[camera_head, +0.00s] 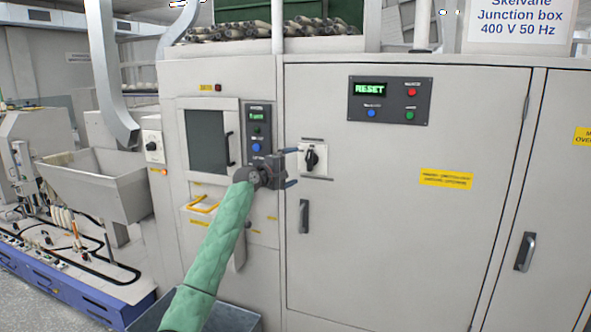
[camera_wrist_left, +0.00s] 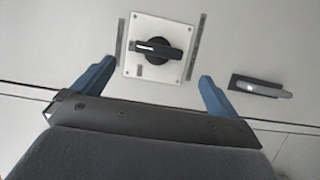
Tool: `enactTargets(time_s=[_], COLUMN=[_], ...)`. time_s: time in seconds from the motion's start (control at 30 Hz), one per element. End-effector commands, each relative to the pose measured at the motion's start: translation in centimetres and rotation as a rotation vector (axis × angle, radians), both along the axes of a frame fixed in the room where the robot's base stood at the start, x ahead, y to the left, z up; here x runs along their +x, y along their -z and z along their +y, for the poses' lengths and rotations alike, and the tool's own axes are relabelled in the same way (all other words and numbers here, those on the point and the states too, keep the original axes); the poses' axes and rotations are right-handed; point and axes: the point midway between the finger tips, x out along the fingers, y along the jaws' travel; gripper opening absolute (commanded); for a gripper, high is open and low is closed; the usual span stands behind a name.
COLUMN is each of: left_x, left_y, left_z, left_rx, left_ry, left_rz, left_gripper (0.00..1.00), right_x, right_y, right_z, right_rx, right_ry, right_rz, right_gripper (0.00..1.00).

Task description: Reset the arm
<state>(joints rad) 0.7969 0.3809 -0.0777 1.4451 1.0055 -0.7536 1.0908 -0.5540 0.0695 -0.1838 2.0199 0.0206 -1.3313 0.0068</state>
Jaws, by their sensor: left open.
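My left arm, in a green sleeve, reaches up from the bottom of the head view. Its gripper (camera_head: 291,167) is in front of the grey cabinet, close to a black rotary switch (camera_head: 311,158) on a white plate. In the left wrist view the two blue fingers of the gripper (camera_wrist_left: 152,90) are spread wide and empty. The rotary switch (camera_wrist_left: 156,49) shows beyond and between them, its handle lying roughly crosswise; no contact shows. A dark display panel (camera_head: 389,100) on the cabinet reads "RESET" in green. My right gripper is in neither view.
A cabinet door handle (camera_head: 304,216) is below the switch. A smaller control panel (camera_head: 257,130) and a windowed door (camera_head: 207,142) are left of the gripper. A metal hopper (camera_head: 100,185) stands at the left.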

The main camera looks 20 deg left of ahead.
Motion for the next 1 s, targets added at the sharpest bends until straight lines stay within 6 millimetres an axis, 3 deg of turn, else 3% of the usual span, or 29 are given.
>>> enactTargets(time_s=[0.63, 0.83, 1.0], left_x=[-0.1, -0.3, -1.4], left_y=[0.1, 1.7, 1.6], left_z=[0.0, 0.0, -0.1], left_rx=[0.064, 0.359, 0.681], left_ry=[0.002, 0.021, 0.023], left_rz=[-0.025, -0.058, -0.096], left_gripper=[0.98, 0.98, 0.98], right_x=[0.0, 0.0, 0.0], right_y=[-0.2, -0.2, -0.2], right_z=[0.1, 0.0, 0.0], right_rx=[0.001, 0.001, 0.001], right_ry=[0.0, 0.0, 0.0], right_rz=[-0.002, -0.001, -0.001], right_gripper=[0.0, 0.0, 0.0])
